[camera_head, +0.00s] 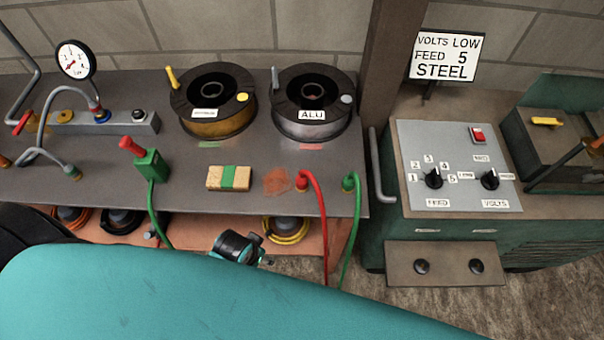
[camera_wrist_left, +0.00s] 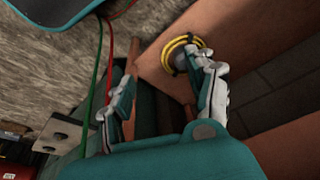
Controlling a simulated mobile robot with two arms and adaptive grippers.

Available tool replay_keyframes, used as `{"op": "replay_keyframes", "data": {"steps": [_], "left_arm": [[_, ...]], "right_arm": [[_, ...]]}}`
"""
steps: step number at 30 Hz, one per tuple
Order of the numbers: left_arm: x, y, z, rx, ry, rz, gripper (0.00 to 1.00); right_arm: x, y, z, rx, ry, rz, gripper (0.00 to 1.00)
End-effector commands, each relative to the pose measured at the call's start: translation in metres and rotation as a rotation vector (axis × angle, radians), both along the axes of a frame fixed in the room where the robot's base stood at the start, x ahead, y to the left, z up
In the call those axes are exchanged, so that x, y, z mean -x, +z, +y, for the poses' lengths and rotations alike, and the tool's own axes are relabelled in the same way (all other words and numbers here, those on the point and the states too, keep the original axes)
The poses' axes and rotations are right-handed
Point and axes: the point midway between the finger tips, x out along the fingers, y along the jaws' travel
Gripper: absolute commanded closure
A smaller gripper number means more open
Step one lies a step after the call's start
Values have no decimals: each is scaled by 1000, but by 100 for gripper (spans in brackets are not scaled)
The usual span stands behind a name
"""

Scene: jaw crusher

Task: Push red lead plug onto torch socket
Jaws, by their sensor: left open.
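The red lead plug (camera_head: 302,181) stands on the front edge of the grey bench, and its red cable hangs down to the floor. The red lead (camera_wrist_left: 107,45) also shows in the left wrist view. Two round black sockets (camera_head: 421,266) (camera_head: 476,267) sit on the low front panel of the green machine; I cannot tell which is the torch socket. My left gripper (camera_wrist_left: 165,72) is open and empty below the bench edge, with the red lead left of its fingers. In the head view only a dark and teal part of it shows. My right gripper is not in view.
A green lead plug (camera_head: 348,183) stands right of the red one. A yellow coil (camera_head: 287,230) hangs under the bench and shows beyond my fingers in the left wrist view (camera_wrist_left: 180,50).

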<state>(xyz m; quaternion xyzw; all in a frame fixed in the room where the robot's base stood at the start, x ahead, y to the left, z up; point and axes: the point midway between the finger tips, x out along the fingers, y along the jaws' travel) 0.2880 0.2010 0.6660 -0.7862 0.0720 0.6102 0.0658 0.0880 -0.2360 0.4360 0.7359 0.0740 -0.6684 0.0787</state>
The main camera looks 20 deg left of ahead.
Motion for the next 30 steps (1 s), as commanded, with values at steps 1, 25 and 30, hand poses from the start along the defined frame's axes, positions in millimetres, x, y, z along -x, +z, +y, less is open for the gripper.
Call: {"op": "replay_keyframes", "data": {"steps": [1,25,30], "left_arm": [[-7,29,-2,4,-6,-16,44],[-121,244,-47,124,-449,-212,44],[-135,286,-34,101,-591,-178,44]], "right_arm": [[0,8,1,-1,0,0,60],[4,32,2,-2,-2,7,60],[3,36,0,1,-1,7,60]]}}
